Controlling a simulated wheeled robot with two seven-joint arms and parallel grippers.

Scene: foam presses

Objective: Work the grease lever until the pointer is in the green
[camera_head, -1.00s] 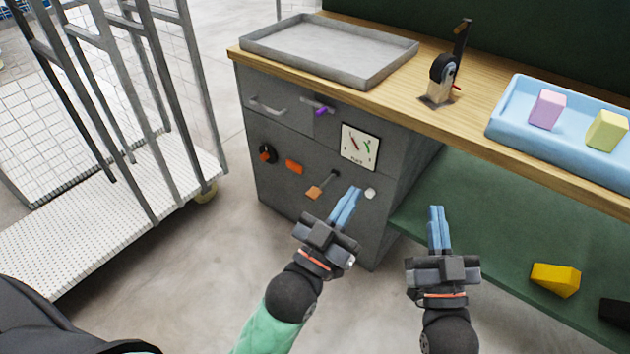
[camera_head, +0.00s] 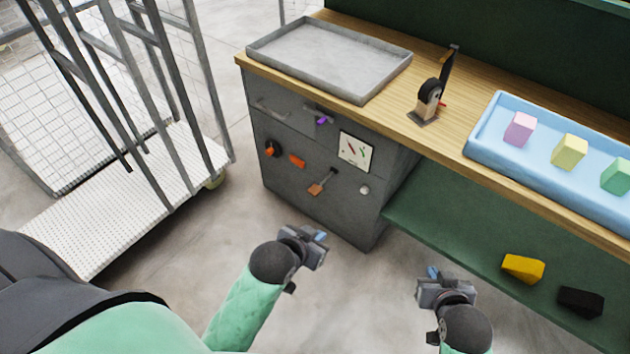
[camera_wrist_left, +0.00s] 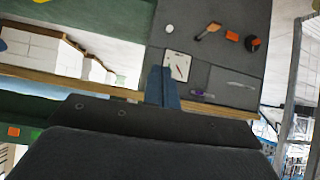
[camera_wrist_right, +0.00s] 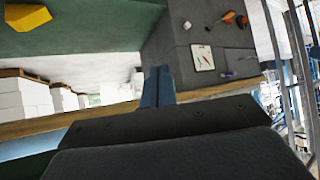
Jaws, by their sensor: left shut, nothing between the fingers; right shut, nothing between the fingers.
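A lever with an orange-brown paddle end (camera_head: 317,187) sticks out low on the front of the grey cabinet (camera_head: 300,205). A white square gauge (camera_head: 355,151) with red and green marks is above it to the right; its pointer is too small to read. The left wrist view shows the gauge (camera_wrist_left: 178,65) and lever (camera_wrist_left: 208,31), and the right wrist view shows the gauge (camera_wrist_right: 203,57) and lever (camera_wrist_right: 227,17). My left gripper (camera_head: 320,236) is shut and empty, in front of the cabinet below the lever. My right gripper (camera_head: 432,272) is shut and empty, further right, apart from everything.
On the bench are a grey tray (camera_head: 262,55), a black-levered device (camera_head: 430,98) and a blue tray (camera_head: 483,128). A wheeled cage (camera_head: 150,170) stands left.

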